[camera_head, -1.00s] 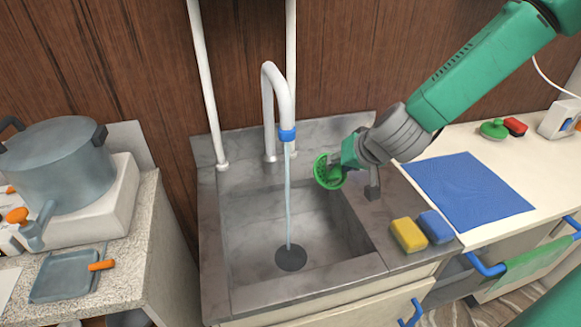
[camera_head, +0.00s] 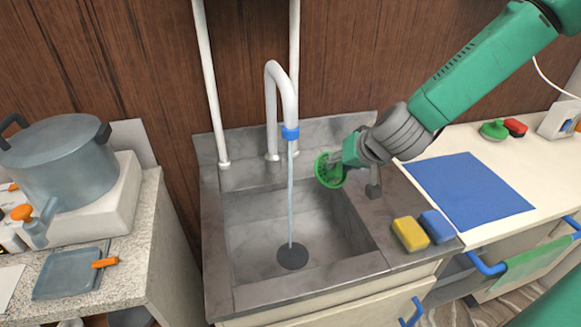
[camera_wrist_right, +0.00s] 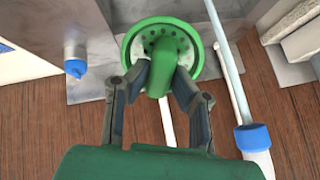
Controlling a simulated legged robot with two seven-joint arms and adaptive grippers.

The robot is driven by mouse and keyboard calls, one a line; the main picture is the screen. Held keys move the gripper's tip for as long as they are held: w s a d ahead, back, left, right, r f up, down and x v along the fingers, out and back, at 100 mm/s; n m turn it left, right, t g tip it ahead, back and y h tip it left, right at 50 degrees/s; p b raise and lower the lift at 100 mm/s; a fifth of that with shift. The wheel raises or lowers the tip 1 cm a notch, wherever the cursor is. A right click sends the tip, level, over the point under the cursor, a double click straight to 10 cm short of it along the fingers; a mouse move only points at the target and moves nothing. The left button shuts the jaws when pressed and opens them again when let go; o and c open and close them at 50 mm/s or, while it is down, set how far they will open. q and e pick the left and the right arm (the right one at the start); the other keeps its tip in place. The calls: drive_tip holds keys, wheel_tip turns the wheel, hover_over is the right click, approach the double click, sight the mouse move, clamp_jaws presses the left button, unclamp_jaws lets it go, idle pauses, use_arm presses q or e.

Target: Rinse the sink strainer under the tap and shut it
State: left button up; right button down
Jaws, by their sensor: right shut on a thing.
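The green sink strainer (camera_head: 330,170) is held by my right gripper (camera_head: 346,166) over the right back part of the sink (camera_head: 306,214). In the right wrist view my right gripper (camera_wrist_right: 159,82) is shut on the knob of the round, perforated strainer (camera_wrist_right: 185,48). The white tap (camera_head: 281,92) with a blue collar (camera_head: 290,133) is running. Its water stream (camera_head: 291,195) falls to the dark drain (camera_head: 292,256), to the left of the strainer and apart from it. A grey lever (camera_head: 374,182) stands just right of the gripper. My left gripper is not in view.
A blue mat (camera_head: 470,190) covers the counter to the right. A large pot (camera_head: 60,160) stands on the left counter. White pipes rise behind the sink.

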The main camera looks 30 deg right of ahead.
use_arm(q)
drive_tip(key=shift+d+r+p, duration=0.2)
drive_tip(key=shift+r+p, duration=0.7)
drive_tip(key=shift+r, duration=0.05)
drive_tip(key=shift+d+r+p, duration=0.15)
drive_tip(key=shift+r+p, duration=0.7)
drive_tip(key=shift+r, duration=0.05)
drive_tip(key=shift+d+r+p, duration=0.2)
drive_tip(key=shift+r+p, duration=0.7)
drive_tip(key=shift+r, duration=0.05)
use_arm(e)
drive_tip(key=s+d+r, duration=0.3)
drive_tip(key=d, duration=0.2)
drive_tip(key=shift+s+r, duration=0.3)
